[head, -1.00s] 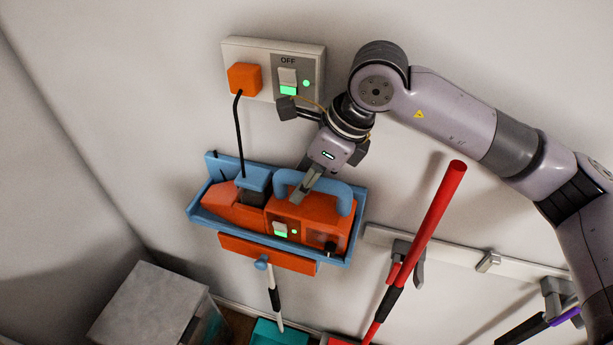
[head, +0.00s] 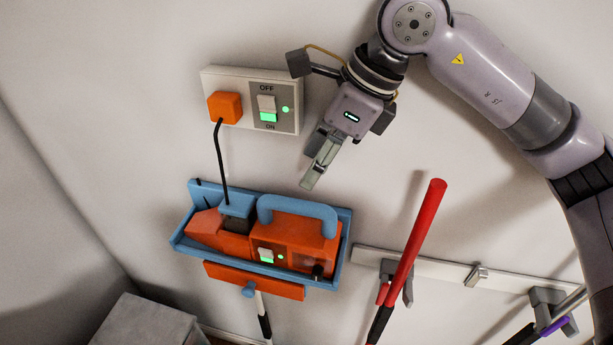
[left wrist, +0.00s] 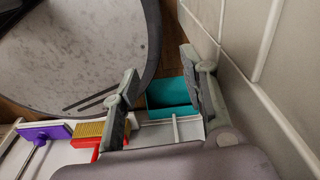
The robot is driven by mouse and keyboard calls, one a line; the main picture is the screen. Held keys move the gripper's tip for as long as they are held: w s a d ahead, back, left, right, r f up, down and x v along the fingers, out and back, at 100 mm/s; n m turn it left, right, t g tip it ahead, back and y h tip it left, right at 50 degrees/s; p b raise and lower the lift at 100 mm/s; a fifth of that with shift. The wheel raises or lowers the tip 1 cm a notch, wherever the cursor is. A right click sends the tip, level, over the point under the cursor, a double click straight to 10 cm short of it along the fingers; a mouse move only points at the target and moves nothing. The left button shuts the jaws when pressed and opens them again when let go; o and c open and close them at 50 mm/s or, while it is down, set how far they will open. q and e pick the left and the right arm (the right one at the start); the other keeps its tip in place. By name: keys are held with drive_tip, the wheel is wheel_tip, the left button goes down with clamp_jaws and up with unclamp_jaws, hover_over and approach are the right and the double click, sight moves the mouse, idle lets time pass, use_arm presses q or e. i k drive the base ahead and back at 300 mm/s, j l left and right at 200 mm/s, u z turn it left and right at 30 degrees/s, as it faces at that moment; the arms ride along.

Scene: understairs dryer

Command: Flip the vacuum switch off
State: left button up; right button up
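The orange and blue handheld vacuum (head: 290,242) sits in a blue wall tray (head: 343,250). Its small switch (head: 266,255) shows a white upper part and a lit green lower part, with a green light beside it. A wall plate (head: 290,112) above has a switch (head: 267,108) marked OFF above and ON below, its lower part also lit green. My right gripper (head: 321,165) hangs above and right of the vacuum handle, touching nothing; its finger gap is hard to see. My left gripper (left wrist: 165,100) shows only in the left wrist view, fingers apart and empty.
An orange plug (head: 225,107) with a black cord runs from the wall plate to the tray. A red pole (head: 410,265) hangs on a wall rail (head: 445,265) to the right. A grey box (head: 150,322) stands lower left. A teal bin (left wrist: 170,97) is near my left gripper.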

sight(266, 255)
drive_tip(key=k, duration=1.5)
